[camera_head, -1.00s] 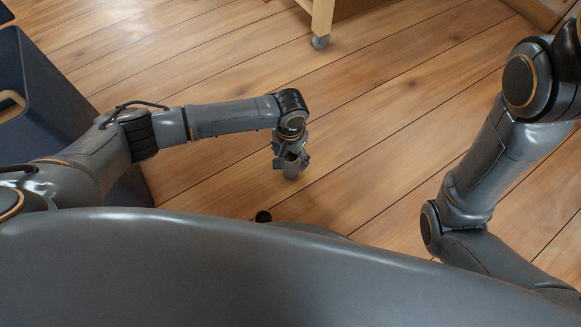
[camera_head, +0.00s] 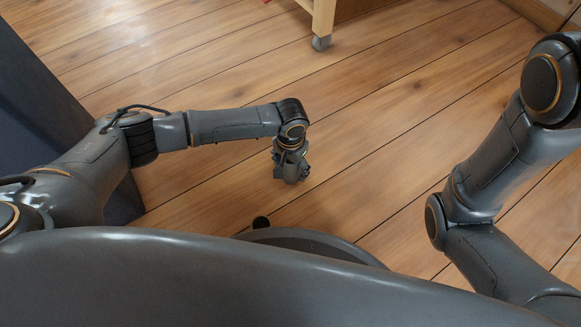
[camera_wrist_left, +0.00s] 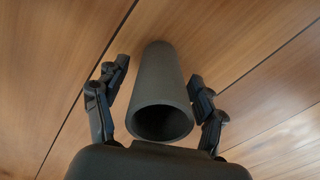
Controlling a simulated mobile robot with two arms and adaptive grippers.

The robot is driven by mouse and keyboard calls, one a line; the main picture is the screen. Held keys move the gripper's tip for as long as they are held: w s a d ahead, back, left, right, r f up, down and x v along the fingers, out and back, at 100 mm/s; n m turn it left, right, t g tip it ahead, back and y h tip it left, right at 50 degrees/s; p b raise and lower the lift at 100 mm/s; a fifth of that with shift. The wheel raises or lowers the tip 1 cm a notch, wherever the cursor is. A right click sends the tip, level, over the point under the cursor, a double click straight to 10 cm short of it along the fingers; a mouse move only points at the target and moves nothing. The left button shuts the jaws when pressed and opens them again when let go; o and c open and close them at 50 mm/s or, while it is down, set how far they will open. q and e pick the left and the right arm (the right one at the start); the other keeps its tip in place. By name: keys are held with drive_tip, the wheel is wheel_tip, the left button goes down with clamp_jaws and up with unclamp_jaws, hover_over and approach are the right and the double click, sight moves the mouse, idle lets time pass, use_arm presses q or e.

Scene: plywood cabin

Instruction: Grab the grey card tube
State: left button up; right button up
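The grey card tube (camera_wrist_left: 160,85) is a plain dark grey hollow cylinder. In the left wrist view its open near end faces the camera, and its body runs away toward the floor. My left gripper (camera_wrist_left: 157,72) has one finger on each side of the tube. In the head view my left gripper (camera_head: 290,172) points down over the floor near the middle, mostly hiding the tube. My right arm is at the right; its gripper is out of view.
A large dark box-like object (camera_head: 40,100) stands at the left, close to my left arm. A wooden stand with a caster (camera_head: 321,42) is at the top middle. The plank floor (camera_head: 390,130) between the stand and my arms is clear.

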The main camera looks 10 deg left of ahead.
use_arm(q)
drive_tip(key=c, duration=1.1)
drive_tip(key=shift+r, duration=0.15)
